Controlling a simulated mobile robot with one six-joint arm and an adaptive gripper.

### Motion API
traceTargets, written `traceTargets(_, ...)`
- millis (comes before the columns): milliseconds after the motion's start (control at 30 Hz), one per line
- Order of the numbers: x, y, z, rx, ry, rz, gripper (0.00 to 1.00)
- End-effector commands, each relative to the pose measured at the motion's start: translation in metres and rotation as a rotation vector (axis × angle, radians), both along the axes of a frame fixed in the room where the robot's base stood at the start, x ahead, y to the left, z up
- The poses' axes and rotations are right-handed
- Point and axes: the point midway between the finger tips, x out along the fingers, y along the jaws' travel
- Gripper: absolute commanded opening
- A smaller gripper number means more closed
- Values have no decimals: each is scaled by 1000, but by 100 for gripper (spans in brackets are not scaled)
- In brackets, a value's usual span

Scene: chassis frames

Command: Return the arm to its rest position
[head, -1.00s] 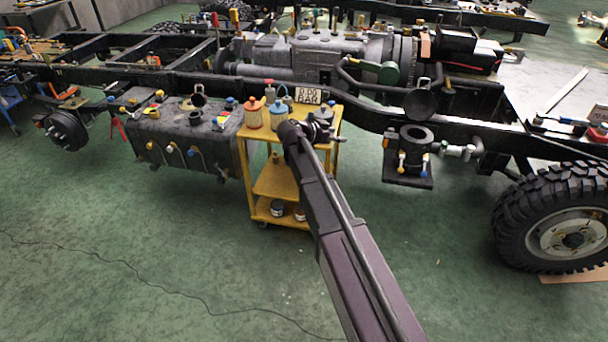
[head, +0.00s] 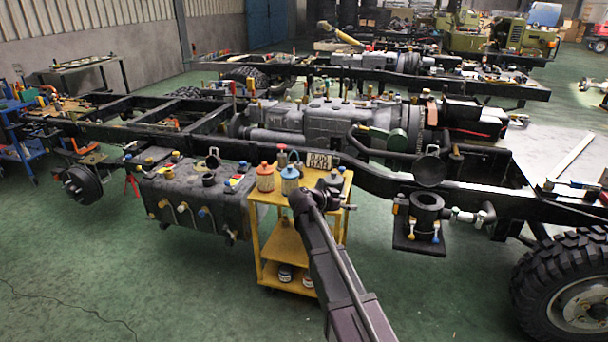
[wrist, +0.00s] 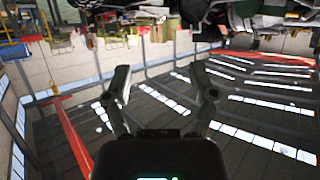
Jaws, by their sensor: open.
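My gripper (head: 338,192) is at the end of my dark arm, which reaches up from the bottom of the head view. It appears in front of the top of a yellow trolley (head: 262,238); the gap between them cannot be judged. In the wrist view my gripper (wrist: 163,84) shows two dark fingers spread wide apart with nothing between them. That view appears upside down, with roof beams and light strips behind the fingers.
The trolley carries a red-topped container (head: 265,178), a blue one (head: 290,180) and a small sign (head: 319,161). Behind it runs a long black chassis frame (head: 385,182) with a grey tank (head: 190,200). A large tyre (head: 535,285) stands at right. Green floor at lower left is clear.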

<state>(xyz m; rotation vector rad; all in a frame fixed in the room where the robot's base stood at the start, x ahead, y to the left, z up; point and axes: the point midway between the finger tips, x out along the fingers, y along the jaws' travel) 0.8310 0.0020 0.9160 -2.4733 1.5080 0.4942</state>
Motion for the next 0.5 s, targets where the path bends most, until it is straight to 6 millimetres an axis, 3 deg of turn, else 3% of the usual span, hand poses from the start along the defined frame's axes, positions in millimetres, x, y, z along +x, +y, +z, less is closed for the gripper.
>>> traceTargets(267,-28,-13,-3,46,128,14,74)
traceTargets(500,-91,-33,-13,168,415,99,74)
